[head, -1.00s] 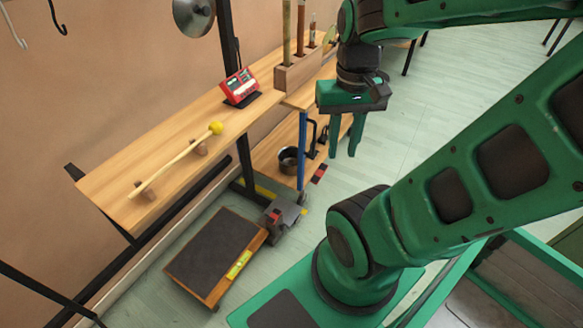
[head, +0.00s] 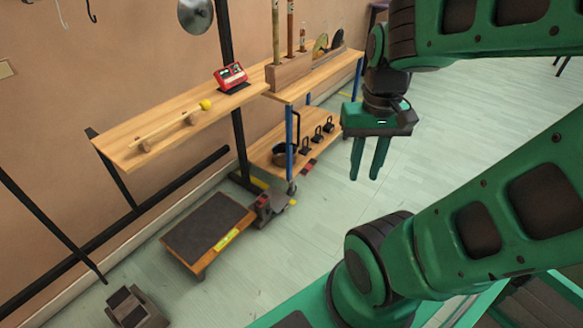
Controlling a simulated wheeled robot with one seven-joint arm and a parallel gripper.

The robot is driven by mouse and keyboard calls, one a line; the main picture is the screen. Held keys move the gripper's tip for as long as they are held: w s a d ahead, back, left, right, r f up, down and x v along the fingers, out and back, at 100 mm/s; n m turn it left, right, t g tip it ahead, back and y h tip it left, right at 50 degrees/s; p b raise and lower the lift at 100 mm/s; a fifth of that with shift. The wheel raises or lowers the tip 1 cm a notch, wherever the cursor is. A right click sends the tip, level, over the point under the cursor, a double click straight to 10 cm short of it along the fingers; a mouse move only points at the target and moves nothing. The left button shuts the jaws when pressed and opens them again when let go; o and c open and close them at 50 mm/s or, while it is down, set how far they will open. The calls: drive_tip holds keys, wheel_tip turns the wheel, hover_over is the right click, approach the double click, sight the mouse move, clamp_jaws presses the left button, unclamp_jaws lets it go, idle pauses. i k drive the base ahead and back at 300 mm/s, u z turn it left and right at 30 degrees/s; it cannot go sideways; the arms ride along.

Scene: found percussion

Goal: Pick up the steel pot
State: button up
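The steel pot (head: 281,154) sits on the lower wooden shelf of the shelf unit, at its left end. It looks dark and small, and a blue post with a dark handle-like shape beside it hides part of it. My gripper (head: 369,168) hangs pointing down in the open space to the right and in front of the shelf. Its two green fingers are apart with nothing between them. It is well clear of the pot.
Several black weights (head: 317,134) stand right of the pot. The upper shelf (head: 340,72) overhangs it. A mallet (head: 165,128) and a red device (head: 231,77) rest on the long shelf. A low dark-topped platform (head: 207,226) stands on the floor. Floor beneath my gripper is clear.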

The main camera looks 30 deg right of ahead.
sight(278, 149)
drive_tip(key=z, duration=1.9)
drive_tip(key=i, duration=3.2)
drive_tip(key=u, duration=1.5)
